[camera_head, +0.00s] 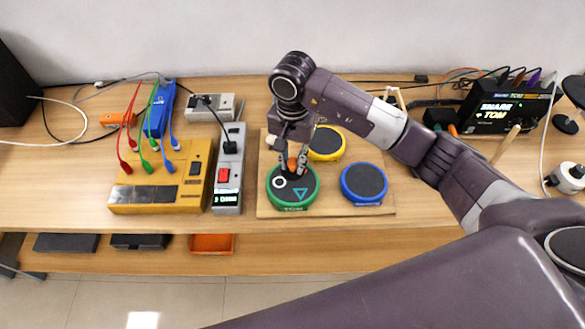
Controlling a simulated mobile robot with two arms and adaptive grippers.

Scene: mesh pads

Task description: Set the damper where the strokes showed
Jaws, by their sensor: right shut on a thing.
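My right gripper (293,169) reaches down over the green-rimmed pad (276,198), shut on a small orange piece (291,163), which may be the damper. The fingers hide part of it, and I cannot tell whether it touches the pad. The pad is labelled TOM and has a white ring mark (279,183) at left and a teal triangle mark (300,193) at lower right. A yellow-rimmed pad (326,143) lies behind and a blue-rimmed pad (364,183) to the right. A black display box (497,108) reads SNARE and TOM. My left gripper is not in view.
The pads lie on a wooden board (330,208). To its left are a grey power strip (229,170) with a red switch and a yellow box (155,190) with coloured cables. A wooden stick (506,143) is at right. My right arm covers much of the right side.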

